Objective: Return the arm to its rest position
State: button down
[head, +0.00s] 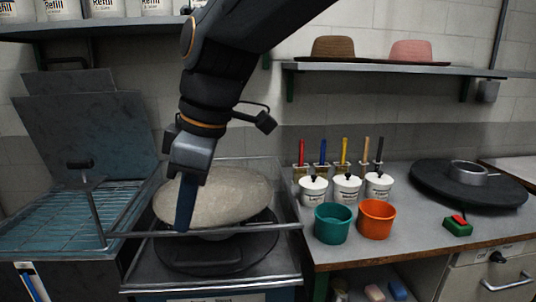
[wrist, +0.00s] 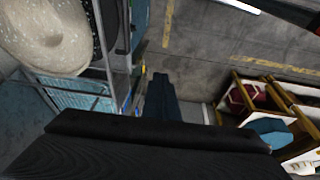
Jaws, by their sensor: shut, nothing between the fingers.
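My gripper (head: 187,204) points down in front of the hat press in the head view, with its fingers together and nothing between them. My arm comes in from the top of the picture. Behind the fingers a pale speckled, hat-shaped form (head: 238,196) sits on the dark press base (head: 215,254). In the wrist view the shut fingers (wrist: 161,95) show at the centre, and the pale form (wrist: 48,35) is at the upper left. The fingers look apart from it there. They hide part of it in the head view.
A metal bar (head: 250,229) crosses in front of the press. A blue wire rack (head: 70,225) stands at left. On the right bench are a green cup (head: 333,224), an orange cup (head: 376,220) and a red button (head: 458,223). Two hats sit on the shelf (head: 390,69).

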jog(key=w+d+f+m+h, duration=0.1)
jog(key=w+d+f+m, duration=0.2)
jog(key=d+f+m, duration=0.7)
jog(key=w+d+f+m+h, duration=0.2)
jog(key=d+f+m, duration=0.35)
jog(key=d, duration=0.95)
jog(key=s+d+f+m, duration=0.3)
jog(key=d+f, duration=0.3)
jog(key=d, duration=0.1)
jog(key=shift+d+f, duration=0.25)
jog(key=shift+f, duration=0.1)
jog(key=shift+a, duration=0.1)
